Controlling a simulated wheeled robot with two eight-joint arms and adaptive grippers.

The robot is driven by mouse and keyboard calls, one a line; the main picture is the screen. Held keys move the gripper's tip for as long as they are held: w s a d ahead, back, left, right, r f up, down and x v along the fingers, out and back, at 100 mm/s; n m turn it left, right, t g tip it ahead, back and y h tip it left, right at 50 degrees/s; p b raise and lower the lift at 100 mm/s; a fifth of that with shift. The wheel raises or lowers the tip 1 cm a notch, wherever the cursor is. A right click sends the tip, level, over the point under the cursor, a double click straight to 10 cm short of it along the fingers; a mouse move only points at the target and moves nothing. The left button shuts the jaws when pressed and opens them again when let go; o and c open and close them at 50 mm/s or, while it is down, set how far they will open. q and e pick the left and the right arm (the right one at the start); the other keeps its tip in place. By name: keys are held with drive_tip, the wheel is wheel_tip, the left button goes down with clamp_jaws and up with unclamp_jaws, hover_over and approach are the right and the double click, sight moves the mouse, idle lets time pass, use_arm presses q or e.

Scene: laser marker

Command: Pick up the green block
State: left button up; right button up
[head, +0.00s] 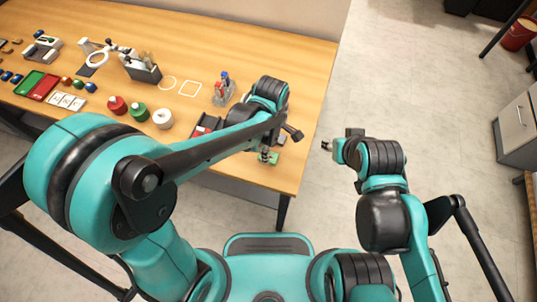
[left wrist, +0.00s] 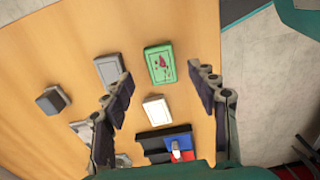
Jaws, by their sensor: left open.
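The green block (left wrist: 159,64) is a flat rectangular piece with small dark red marks on top. It lies on the wooden table beyond my fingertips in the left wrist view. In the head view a green patch of it (head: 275,158) shows beside my left gripper (head: 267,153), near the table's front right corner. In the left wrist view my left gripper (left wrist: 165,78) is open, its two fingers apart, with the block between their lines and nothing held. My right gripper (head: 327,146) is off the table's right side, with its fingers too small to read.
Near the green block lie a grey block (left wrist: 108,69), a white block (left wrist: 157,110) and a dark grey block (left wrist: 50,100). A black tray with red and blue parts (left wrist: 182,132) is close by. Coloured containers (head: 138,111) stand farther left on the table.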

use_arm(q)
wheel_tip(320, 180, down, 5)
drive_tip(key=shift+a+r+b, duration=0.1)
drive_tip(key=shift+r+b, duration=0.05)
drive_tip(key=shift+b, duration=0.85)
drive_tip(key=c, duration=1.3)
drive_tip(key=shift+r, duration=0.1)
